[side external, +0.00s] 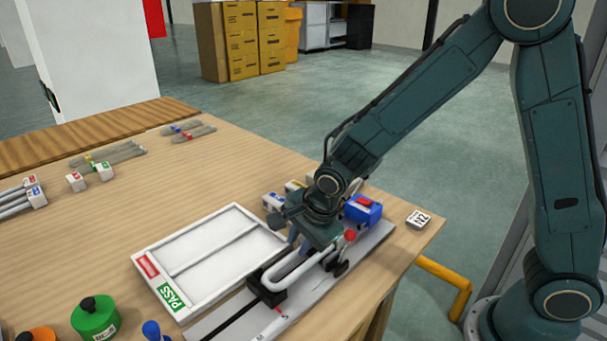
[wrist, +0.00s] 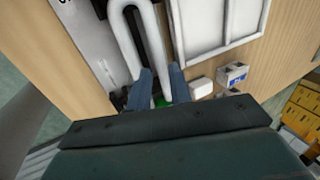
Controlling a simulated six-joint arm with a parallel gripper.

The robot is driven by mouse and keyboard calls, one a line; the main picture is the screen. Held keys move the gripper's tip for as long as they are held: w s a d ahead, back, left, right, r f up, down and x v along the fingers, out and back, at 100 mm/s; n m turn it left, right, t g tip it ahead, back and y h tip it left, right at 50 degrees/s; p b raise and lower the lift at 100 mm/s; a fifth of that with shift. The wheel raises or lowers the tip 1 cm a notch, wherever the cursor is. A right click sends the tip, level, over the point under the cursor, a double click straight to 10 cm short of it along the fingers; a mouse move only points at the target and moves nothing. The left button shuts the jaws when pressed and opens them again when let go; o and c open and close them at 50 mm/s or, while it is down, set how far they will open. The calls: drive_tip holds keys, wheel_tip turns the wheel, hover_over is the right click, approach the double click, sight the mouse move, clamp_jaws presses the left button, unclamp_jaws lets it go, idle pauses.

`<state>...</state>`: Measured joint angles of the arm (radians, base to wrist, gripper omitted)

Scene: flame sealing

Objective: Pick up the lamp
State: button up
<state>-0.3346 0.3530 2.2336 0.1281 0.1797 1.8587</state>
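The lamp is a white U-shaped glass tube (side external: 296,264); its bend rests at a black block (side external: 266,291) on the grey rail fixture. In the wrist view the tube (wrist: 124,12) runs down toward my fingers, bend at the top. My gripper (side external: 318,240) is low over the far end of the tube, pointing down. In the wrist view its two blue-grey fingers (wrist: 161,86) are apart. One leg of the tube appears between them; the other passes left of the left finger. Contact cannot be told. Something green shows between the fingers, and the tube's ends are hidden.
A white tray (side external: 210,213) with red and green PASS labels lies left of the fixture. A blue device (side external: 362,210) and a white numbered block (side external: 418,219) stand close to the right. A green bottle (side external: 95,318) is at front left. Labelled tubes (side external: 112,155) lie farther back.

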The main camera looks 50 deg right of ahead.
sight(293, 255)
drive_tip(key=shift+f, duration=0.1)
drive_tip(key=shift+x, duration=2.6)
drive_tip(key=shift+d, duration=0.15)
drive_tip(key=shift+c, duration=0.2)
clamp_jaws()
